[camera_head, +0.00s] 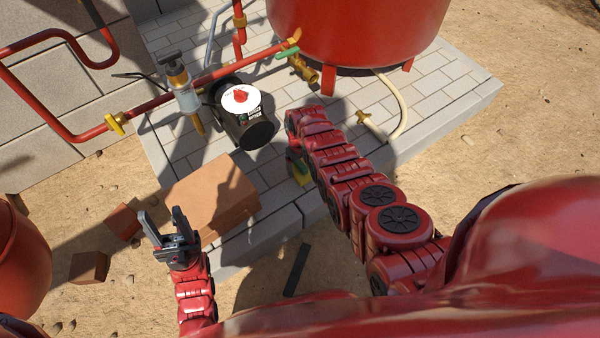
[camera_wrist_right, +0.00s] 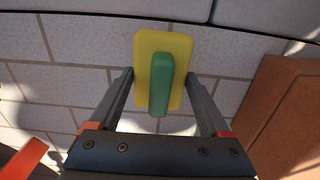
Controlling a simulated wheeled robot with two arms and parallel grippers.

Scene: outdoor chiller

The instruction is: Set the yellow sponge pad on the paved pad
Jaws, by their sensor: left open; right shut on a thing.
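The yellow sponge pad (camera_wrist_right: 178,62) with a green grip (camera_wrist_right: 160,95) is between the fingers of my right gripper (camera_wrist_right: 158,76), which is shut on it. The pad is over the light paving; I cannot tell whether it touches. In the head view a small part of the yellow sponge pad (camera_head: 303,179) shows beside my right arm, which hides most of that gripper. The paved pad (camera_head: 440,85) is grey block paving with a raised edge. My left gripper (camera_head: 164,222) is open and empty, in front of a terracotta block.
A terracotta block (camera_head: 215,195) sits on the paving's near left corner. A black pump (camera_head: 245,120), red pipes (camera_head: 160,98), a red tank (camera_head: 355,30) and a pale hose (camera_head: 400,105) stand behind. Loose bricks (camera_head: 90,267) lie on sand. Paving right of my right arm is fairly clear.

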